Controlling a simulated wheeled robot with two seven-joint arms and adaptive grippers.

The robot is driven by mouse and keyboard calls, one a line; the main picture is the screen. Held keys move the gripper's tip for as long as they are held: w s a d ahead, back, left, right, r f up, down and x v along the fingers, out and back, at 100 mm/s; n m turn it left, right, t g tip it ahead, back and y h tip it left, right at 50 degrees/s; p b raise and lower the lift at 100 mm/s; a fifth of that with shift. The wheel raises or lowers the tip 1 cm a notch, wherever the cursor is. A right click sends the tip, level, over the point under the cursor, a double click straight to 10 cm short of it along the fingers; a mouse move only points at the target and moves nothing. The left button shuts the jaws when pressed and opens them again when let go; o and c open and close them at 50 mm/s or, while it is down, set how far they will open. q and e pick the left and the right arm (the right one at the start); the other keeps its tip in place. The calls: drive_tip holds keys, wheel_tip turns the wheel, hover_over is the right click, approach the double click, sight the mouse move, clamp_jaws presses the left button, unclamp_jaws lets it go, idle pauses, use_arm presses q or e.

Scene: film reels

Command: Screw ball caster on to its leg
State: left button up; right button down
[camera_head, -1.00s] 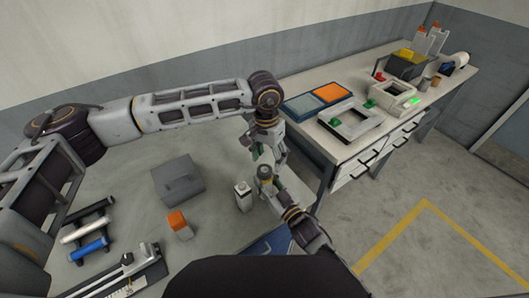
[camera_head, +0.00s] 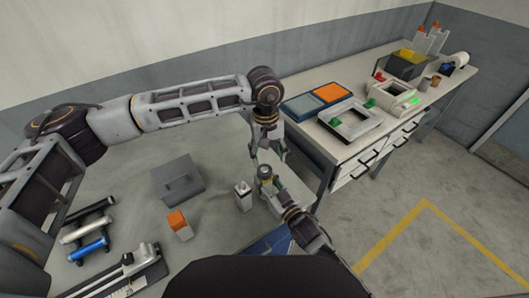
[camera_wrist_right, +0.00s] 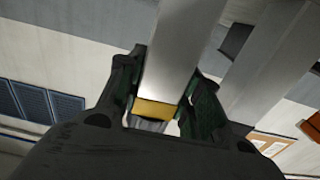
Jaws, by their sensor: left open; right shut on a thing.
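My right gripper (camera_head: 264,184) is shut on a short cylindrical piece (camera_head: 265,171) with a tan top, above the right part of the worktable. In the right wrist view, the dark jaws with green pads (camera_wrist_right: 165,105) close around a piece with a yellow band (camera_wrist_right: 155,109) and a silvery part below it. I cannot tell whether this piece is the ball caster, its leg or both joined. My left gripper (camera_head: 268,150) is open just above the held piece, fingers pointing down. In the wrist view, grey bars hide part of the piece's surroundings.
A second bench (camera_head: 345,160) with equipment stands at the right.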

sight(265, 169)
use_arm(q)
drive_tip(key=n, duration=0.5)
drive_tip(key=shift+a+r, duration=0.1)
drive_tip(key=shift+a, duration=0.05)
drive_tip(key=n, duration=0.6)
drive_tip(key=shift+a, duration=0.15)
drive_tip(key=n, duration=0.5)
drive_tip(key=shift+a+n+y, duration=0.15)
drive_tip(key=shift+n+y, duration=0.15)
drive_tip(key=n, duration=0.5)
drive_tip(key=shift+n, duration=0.3)
drive_tip(key=shift+f, duration=4.05)
